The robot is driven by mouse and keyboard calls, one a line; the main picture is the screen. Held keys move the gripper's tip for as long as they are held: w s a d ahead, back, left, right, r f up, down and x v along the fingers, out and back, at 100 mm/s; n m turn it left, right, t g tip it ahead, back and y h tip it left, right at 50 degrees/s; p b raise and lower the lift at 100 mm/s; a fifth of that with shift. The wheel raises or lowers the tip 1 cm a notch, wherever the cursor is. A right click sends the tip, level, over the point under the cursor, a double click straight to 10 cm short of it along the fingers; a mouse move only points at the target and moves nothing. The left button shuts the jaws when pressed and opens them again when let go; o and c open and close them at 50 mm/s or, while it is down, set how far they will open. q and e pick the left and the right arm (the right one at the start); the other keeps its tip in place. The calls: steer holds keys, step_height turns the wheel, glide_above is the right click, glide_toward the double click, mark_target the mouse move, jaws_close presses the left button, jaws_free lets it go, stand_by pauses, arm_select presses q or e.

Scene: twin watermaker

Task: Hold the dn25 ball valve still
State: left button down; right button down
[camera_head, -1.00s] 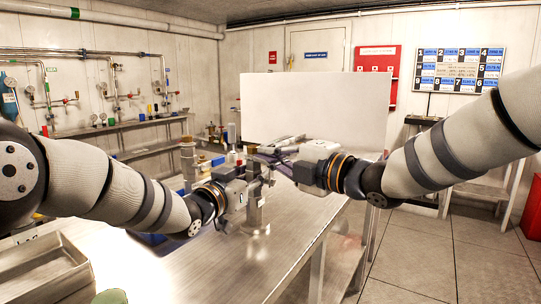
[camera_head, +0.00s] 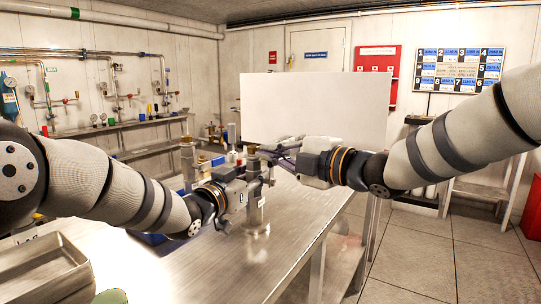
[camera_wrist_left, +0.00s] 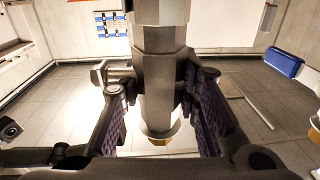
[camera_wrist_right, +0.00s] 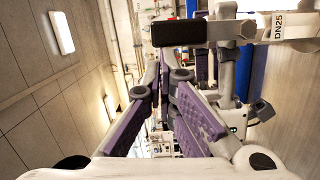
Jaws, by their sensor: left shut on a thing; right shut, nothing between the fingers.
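The dn25 ball valve (camera_head: 255,212) is a grey metal fitting standing upright on the steel bench in the head view. In the left wrist view its hexagonal body (camera_wrist_left: 160,75) rises between the fingers. My left gripper (camera_head: 248,190) is shut on the body; the purple pads of the gripper (camera_wrist_left: 163,112) lie on either side. My right gripper (camera_head: 275,153) is near the valve's top, shut and empty. In the right wrist view, the lever marked DN25 (camera_wrist_right: 285,27), with a dark end, is close by the tips of the right gripper (camera_wrist_right: 165,70). Contact there cannot be told.
The steel bench (camera_head: 190,265) has clear room in front of the valve. A metal tray (camera_head: 45,270) is at lower left. A white panel (camera_head: 320,110) stands behind the grippers. Brass-coloured fittings (camera_head: 188,160) and bottles are behind the left arm.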

steer(key=w+d+f+m+g, duration=0.1)
steer(key=w+d+f+m, duration=0.1)
steer(key=w+d+m, duration=0.3)
steer(key=w+m, duration=0.2)
steer(key=w, duration=0.1)
steer(key=shift+w+d+g, duration=0.15)
steer(key=shift+w+g, duration=0.1)
steer(key=shift+g, duration=0.15)
stand_by(0.4)
steer(key=s+d+r, duration=0.6)
steer(key=d, duration=0.1)
steer(key=shift+s+d+r, duration=0.15)
steer(key=shift+s+d, duration=0.05)
steer(key=shift+s, duration=0.1)
steer(key=shift+w+a, duration=0.1)
stand_by(1.9)
